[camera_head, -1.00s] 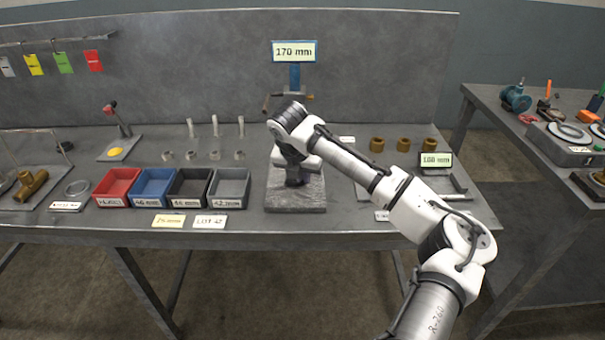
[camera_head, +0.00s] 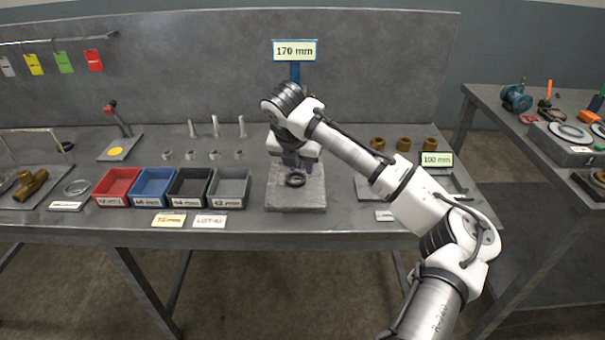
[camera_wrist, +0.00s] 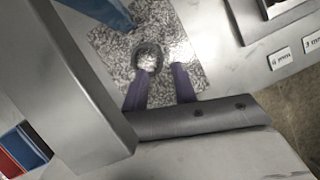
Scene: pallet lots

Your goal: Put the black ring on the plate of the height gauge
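The black ring (camera_head: 295,185) lies flat on the speckled granite plate (camera_head: 295,203) of the height gauge, near the plate's middle. The gauge's blue post with a "170 mm" sign (camera_head: 294,50) rises behind it. My gripper (camera_head: 297,166) is just above and behind the ring, with its fingers apart and nothing between them. In the wrist view, the ring (camera_wrist: 138,50) rests on the plate (camera_wrist: 182,50) just beyond the two purple fingertips (camera_wrist: 164,68), nearer the left one. My arm hides part of the gauge.
Red, blue, black and grey bins (camera_head: 228,189) stand left of the gauge, with small rings and upright pins behind. A tray with brass bushings (camera_head: 403,144) and a "100 mm" sign (camera_head: 436,159) is to the right.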

